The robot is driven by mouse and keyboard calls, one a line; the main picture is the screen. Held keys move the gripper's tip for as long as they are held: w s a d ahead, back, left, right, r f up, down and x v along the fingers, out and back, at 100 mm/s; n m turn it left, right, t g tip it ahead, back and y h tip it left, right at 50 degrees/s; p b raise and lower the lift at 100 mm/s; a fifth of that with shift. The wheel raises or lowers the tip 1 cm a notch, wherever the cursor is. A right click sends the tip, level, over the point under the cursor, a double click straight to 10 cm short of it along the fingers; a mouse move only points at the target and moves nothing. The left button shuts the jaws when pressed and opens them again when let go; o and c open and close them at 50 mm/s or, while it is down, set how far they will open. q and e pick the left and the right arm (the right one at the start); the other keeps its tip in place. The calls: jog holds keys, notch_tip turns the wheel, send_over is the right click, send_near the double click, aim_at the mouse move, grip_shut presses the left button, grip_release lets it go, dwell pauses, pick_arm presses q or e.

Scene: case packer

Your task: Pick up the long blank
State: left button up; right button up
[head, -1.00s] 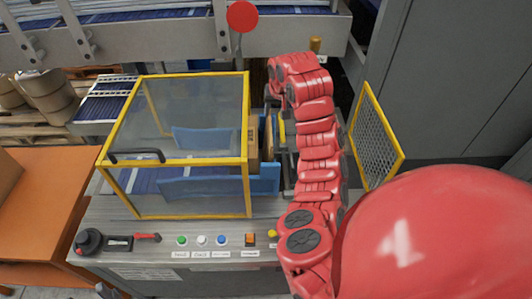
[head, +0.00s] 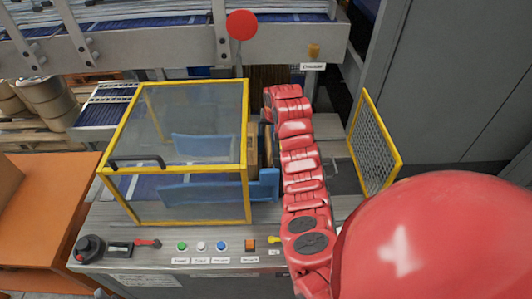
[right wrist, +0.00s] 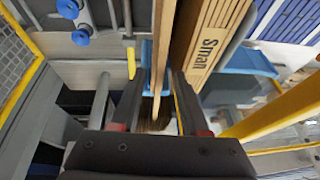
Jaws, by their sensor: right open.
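In the right wrist view a thin upright cardboard sheet (right wrist: 164,50) runs down between the fingers of my right gripper (right wrist: 158,78). The gripper is open, with one finger on each side of the sheet; whether either touches it I cannot tell. I cannot tell for sure which piece is the long blank. In the head view a strip of cardboard (head: 253,150) shows between the yellow-framed guard and my right arm. My right arm hides its own gripper there. My left gripper is not in view.
The yellow-framed clear guard (head: 180,125) stands left of my right arm, and an open yellow mesh door (head: 374,143) stands to its right. Blue plates (head: 215,188) are inside the guard. Buttons (head: 221,246) line the front ledge. An orange table (head: 45,215) is at the left.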

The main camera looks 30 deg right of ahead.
jog(key=shift+w+f, duration=0.1)
jog(key=shift+f, duration=0.25)
jog(key=shift+f+b, duration=0.25)
jog(key=shift+b, duration=0.1)
dwell(0.3)
grip_shut()
dwell(1.4)
